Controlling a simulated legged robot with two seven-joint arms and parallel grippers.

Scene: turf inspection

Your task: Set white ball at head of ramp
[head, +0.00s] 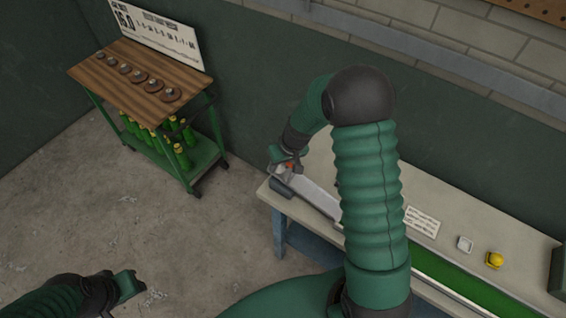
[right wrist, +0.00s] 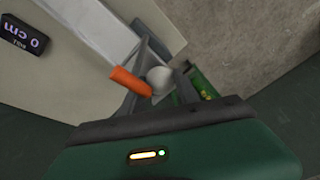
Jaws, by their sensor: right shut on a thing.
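The white ball (right wrist: 159,78) sits between the fingers of my right gripper (right wrist: 160,85), which is shut on it. In the right wrist view the pale grey ramp (right wrist: 95,28) runs up to the ball, with an orange piece (right wrist: 130,81) beside it. I cannot tell whether the ball touches the ramp. In the head view my right gripper (head: 289,164) is at the ramp's upper left end; the ramp (head: 318,196) is partly hidden by my arm. My left gripper (head: 130,285) is low at the left, over the floor, its jaws unclear.
A dark display (right wrist: 25,38) reading 0 cm lies on the bench (head: 325,165). A cart (head: 150,88) with several discs stands at the left.

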